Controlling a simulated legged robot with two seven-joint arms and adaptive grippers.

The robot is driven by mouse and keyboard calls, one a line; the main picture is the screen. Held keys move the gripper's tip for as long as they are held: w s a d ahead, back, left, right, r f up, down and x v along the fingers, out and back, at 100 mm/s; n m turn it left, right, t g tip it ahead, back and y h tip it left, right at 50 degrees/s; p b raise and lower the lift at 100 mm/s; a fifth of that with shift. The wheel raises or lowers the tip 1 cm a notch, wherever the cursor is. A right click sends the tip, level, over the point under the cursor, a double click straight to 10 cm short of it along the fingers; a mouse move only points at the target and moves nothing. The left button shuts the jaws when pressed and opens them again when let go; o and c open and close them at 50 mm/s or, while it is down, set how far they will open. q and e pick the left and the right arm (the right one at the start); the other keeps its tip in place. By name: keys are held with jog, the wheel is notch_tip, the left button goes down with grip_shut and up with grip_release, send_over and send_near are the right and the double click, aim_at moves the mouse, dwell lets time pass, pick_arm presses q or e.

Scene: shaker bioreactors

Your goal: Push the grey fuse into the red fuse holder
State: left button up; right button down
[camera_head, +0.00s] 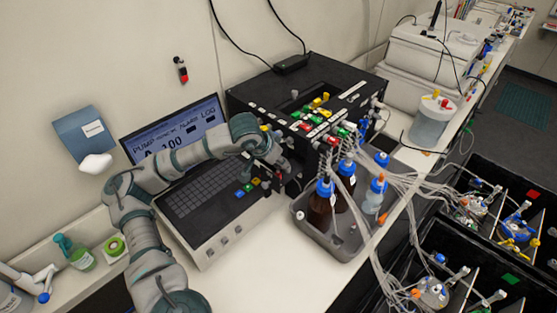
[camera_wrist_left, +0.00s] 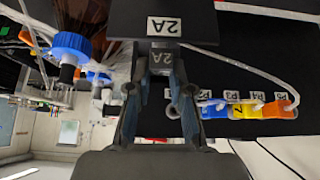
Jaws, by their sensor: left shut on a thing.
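My left gripper (camera_head: 274,163) is at the front of the black pump box (camera_head: 330,75), just above the keypad's far right corner. In the left wrist view, its two fingers (camera_wrist_left: 163,72) are closed on a small grey fuse (camera_wrist_left: 166,63) marked 2A. The fuse lies close to a dark block (camera_wrist_left: 190,28) with a white 2A label; I cannot tell whether they touch. In the head view the gripper hides the fuse. I cannot pick out the red fuse holder for certain in either view. My right gripper is not in view.
Coloured plugs (camera_wrist_left: 246,110) sit in a row beside the fingers in the wrist view. A grey tray (camera_head: 335,240) with blue-capped bottles stands right of the gripper, with many thin tubes. The laptop-like console (camera_head: 215,205) lies under my left arm.

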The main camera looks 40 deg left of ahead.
pick_arm(q)
jog(key=shift+f+b, duration=1.25)
jog(key=shift+f, duration=0.15)
dwell(1.4)
jog(key=o, duration=0.8)
jog(key=shift+r, duration=0.15)
jog(key=v, duration=1.1)
jog(key=shift+s+a+r, duration=0.15)
jog(key=shift+s+r, duration=0.05)
jog(key=shift+r, duration=0.05)
